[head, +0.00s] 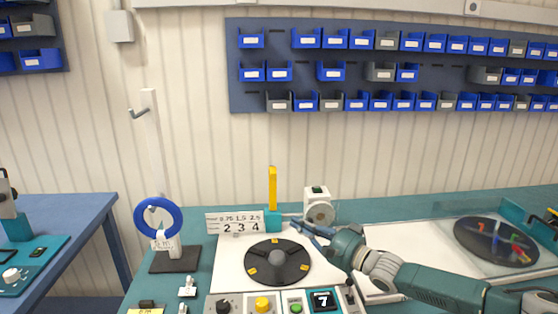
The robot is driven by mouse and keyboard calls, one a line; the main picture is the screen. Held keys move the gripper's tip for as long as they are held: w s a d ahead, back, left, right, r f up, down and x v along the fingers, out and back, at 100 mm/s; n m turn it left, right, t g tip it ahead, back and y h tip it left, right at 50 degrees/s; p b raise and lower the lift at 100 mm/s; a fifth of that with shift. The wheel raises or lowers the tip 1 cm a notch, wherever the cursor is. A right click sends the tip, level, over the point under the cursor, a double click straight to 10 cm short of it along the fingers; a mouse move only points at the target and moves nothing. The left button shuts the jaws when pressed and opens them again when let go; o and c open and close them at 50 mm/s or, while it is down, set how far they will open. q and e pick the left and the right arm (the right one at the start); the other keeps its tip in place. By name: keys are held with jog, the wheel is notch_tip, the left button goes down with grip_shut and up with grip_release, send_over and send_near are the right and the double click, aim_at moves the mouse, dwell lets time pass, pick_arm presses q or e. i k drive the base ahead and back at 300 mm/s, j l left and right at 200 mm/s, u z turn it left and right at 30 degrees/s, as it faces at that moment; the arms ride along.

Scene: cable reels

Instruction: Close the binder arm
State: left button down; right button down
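The yellow binder arm (272,187) stands upright on a teal block (273,221) at the back edge of the white machine panel, behind the black round disc (262,265). My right gripper (300,230) comes in from the right, its blue-grey fingers pointing left. It looks open, with a gap between the fingers and nothing visible between them. The fingertips are to the right of the teal block and below the yellow arm's raised end; whether they touch the block is hard to tell. My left gripper is not in view.
A white box with a round grey dial (319,212) stands just behind my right gripper. A number sign (235,222) is left of the teal block. Knobs and a display (323,300) line the front.

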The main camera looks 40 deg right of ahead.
aim_at(271, 169)
jog(key=i+l, duration=1)
jog(key=l, duration=0.2)
